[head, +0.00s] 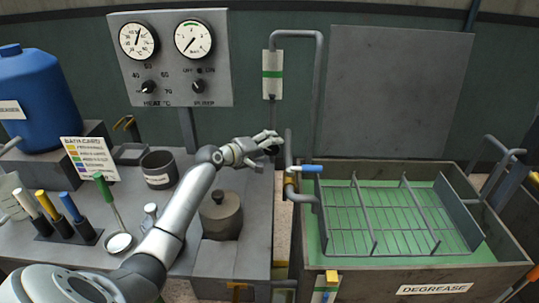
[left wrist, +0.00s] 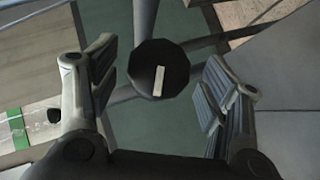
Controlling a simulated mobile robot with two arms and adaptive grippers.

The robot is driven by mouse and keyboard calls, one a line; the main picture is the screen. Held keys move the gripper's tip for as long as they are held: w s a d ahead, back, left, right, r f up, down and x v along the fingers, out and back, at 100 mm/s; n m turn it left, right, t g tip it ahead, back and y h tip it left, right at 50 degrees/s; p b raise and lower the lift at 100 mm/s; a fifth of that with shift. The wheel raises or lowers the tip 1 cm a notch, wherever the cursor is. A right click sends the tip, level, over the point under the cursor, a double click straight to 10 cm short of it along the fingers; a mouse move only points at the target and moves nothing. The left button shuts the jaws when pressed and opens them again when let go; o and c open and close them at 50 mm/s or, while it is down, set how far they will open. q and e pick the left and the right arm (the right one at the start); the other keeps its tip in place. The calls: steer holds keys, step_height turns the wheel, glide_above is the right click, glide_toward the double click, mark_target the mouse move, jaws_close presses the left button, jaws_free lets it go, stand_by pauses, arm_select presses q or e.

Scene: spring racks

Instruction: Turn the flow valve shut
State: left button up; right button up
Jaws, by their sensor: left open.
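The flow valve appears to be a dark round knob (left wrist: 150,80) with a white bar mark, lying between the fingers in the left wrist view. The bar is nearly upright there, tilted slightly. In the head view the dark knob (head: 273,150) shows at the fingertips, partly hidden. My left gripper (head: 264,149) is open, with one finger on each side of the knob. In the left wrist view the left gripper (left wrist: 155,88) shows gaps between its pads and the knob. The right gripper is not in view.
A flow gauge (head: 272,85) with a green band hangs on the pipe above. A blue-handled lever (head: 311,168) is close right of the gripper. The degrease tank (head: 435,289) stands right. A lidded pot (head: 221,216) sits on the bench below the forearm.

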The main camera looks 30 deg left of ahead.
arm_select(q)
steer(key=shift+w+d+f, duration=0.1)
steer(key=shift+w, duration=0.35)
